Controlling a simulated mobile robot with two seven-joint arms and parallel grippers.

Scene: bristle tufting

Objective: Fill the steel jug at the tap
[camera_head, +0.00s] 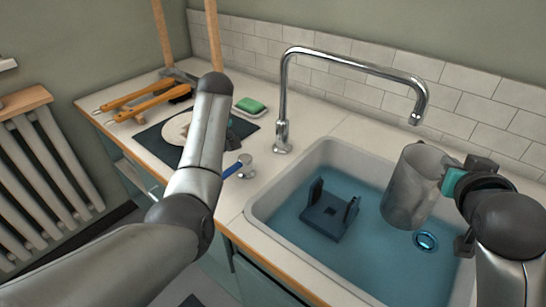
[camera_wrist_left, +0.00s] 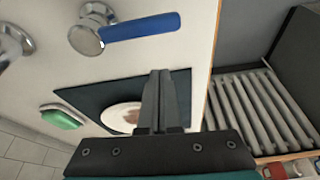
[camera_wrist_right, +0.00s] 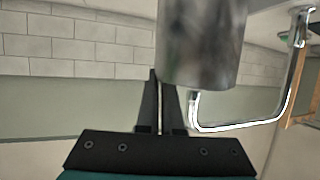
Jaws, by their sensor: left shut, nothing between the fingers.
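The steel jug (camera_head: 408,190) is grey and upright over the sink (camera_head: 262,208), its mouth just below the tap's spout end (camera_head: 415,119). My right gripper (camera_head: 447,178) is at the jug's right side and shut on it; its fingers (camera_wrist_right: 161,108) sit close together at the jug's edge (camera_wrist_right: 200,45), exact grip partly hidden. No water stream shows at the spout. The tap's blue lever (camera_head: 238,167) also shows in the left wrist view (camera_wrist_left: 140,27). My left gripper (camera_wrist_left: 162,100) is shut and empty over the counter, mostly hidden behind its arm in the head view.
A dark bracket-like piece (camera_head: 328,217) and a drain (camera_head: 426,240) are in the sink. A green sponge (camera_head: 250,105), a dark mat (camera_head: 152,139) with a pale round plate, and wooden-handled tools (camera_head: 143,101) lie on the counter. A radiator (camera_head: 52,165) stands at left.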

